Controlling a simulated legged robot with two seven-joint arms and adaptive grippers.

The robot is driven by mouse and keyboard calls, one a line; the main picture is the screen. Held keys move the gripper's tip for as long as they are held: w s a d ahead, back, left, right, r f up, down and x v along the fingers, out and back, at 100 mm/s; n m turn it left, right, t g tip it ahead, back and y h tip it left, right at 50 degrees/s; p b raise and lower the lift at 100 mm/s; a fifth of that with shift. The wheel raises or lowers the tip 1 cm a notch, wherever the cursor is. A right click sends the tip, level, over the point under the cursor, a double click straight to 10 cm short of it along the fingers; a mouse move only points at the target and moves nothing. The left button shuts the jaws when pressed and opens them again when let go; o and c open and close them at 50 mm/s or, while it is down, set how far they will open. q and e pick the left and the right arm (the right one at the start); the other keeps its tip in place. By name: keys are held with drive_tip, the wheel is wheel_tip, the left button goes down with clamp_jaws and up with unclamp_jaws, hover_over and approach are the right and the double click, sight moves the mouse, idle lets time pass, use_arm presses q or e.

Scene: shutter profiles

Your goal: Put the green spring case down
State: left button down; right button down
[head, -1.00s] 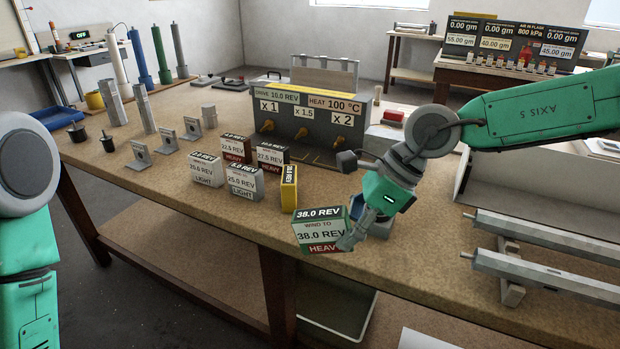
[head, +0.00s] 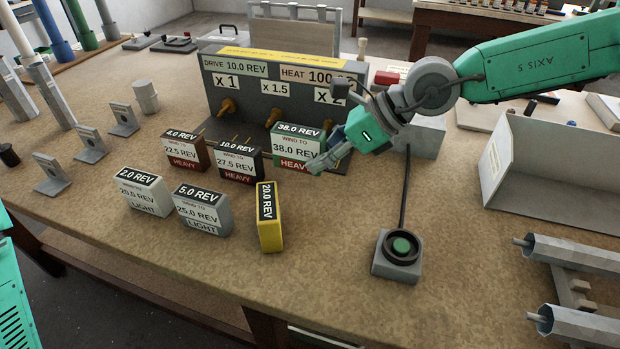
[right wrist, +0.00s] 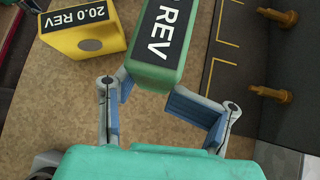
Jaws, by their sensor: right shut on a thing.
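The green spring case (head: 298,147), labelled 38.0 REV, WIND TO 38.0 REV, HEAVY, is upright in front of the drive and heat panel (head: 236,69). My right gripper (head: 322,158) is shut on its right side. In the right wrist view the case (right wrist: 158,45) shows its dark top label, at the far end of my blue-padded fingers (right wrist: 163,98). I cannot tell whether its base touches the table. My left gripper is out of view; only part of my left arm shows at the left edge.
The dark 10.0 REV case (head: 240,162) stands just left of the green one, with the 4.0 REV case (head: 186,150) beyond it. Grey cases (head: 201,212) and a yellow 20.0 REV case (head: 269,217) stand nearer. A green-button box (head: 397,257) is at the front right.

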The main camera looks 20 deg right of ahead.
drive_tip(key=f, duration=0.1)
drive_tip(key=d+f, duration=0.1)
drive_tip(key=f, duration=0.1)
drive_tip(key=shift+w+f, duration=0.1)
drive_tip(key=f, duration=0.1)
drive_tip(key=f+b, duration=0.1)
drive_tip(key=f, duration=0.1)
drive_tip(key=shift+a, duration=0.35)
drive_tip(key=shift+a+f, duration=0.1)
drive_tip(key=shift+f, duration=0.05)
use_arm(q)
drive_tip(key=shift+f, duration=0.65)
use_arm(e)
drive_tip(key=c, duration=1.4)
unclamp_jaws()
drive_tip(key=o, duration=0.6)
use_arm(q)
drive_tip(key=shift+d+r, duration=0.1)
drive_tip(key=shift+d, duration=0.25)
use_arm(e)
drive_tip(key=o, duration=0.3)
drive_tip(key=shift+d, duration=0.3)
